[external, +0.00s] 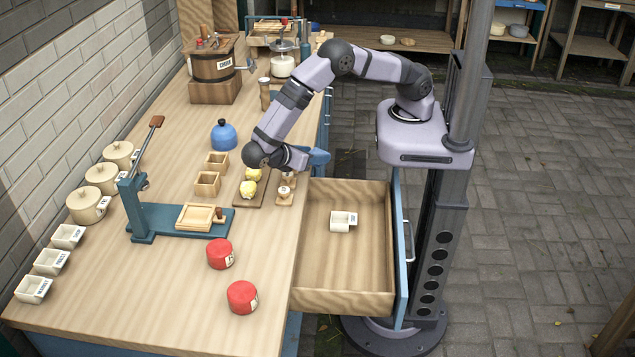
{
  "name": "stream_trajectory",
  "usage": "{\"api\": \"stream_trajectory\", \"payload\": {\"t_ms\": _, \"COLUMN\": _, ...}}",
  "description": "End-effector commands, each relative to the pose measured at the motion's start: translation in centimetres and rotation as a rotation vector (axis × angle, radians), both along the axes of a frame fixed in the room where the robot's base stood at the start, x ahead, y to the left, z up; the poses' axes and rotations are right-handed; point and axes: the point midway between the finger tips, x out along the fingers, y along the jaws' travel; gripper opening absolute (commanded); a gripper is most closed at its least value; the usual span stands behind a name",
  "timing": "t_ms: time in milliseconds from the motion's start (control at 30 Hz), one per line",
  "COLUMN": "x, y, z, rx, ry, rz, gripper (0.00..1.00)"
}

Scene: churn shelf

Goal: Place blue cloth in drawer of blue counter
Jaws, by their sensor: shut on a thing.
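My gripper (305,158) is at the right edge of the blue counter (270,270), pointing right. It is shut on the blue cloth (319,157), which shows as a small blue piece at its tip; the fingers themselves are hard to make out. The drawer (330,270) of the counter is pulled out to the right, with a wooden inside and a blue front. The cloth is beyond the drawer's far end, apart from its floor. A white roll with a label (343,221) lies inside the drawer.
A board with yellow lumps (249,188) and small wooden boxes (208,184) stand left of my gripper. Red round pieces (242,297) sit near the drawer's left side. A blue press (180,220) stands farther left. Most of the drawer floor is bare.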

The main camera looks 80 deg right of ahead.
Motion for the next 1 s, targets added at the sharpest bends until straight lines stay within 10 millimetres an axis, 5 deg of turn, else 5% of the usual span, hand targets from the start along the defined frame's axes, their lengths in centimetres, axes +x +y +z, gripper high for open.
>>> {"api": "stream_trajectory", "payload": {"t_ms": 233, "x": -8.7, "y": 1.7, "z": -3.7, "rx": -0.006, "ry": 0.004, "rz": -0.360, "gripper": 0.26}}
{"api": "stream_trajectory", "payload": {"t_ms": 500, "x": -15.8, "y": 7.1, "z": -5.2, "rx": -0.008, "ry": 0.000, "rz": -0.928, "gripper": 0.26}}
{"api": "stream_trajectory", "payload": {"t_ms": 800, "x": -17.1, "y": 12.2, "z": -6.5, "rx": -0.013, "ry": -0.002, "rz": -1.530, "gripper": 0.26}}
{"api": "stream_trajectory", "payload": {"t_ms": 1000, "x": -16.4, "y": 13.2, "z": -8.0, "rx": -0.017, "ry": -0.001, "rz": -1.839, "gripper": 0.26}}
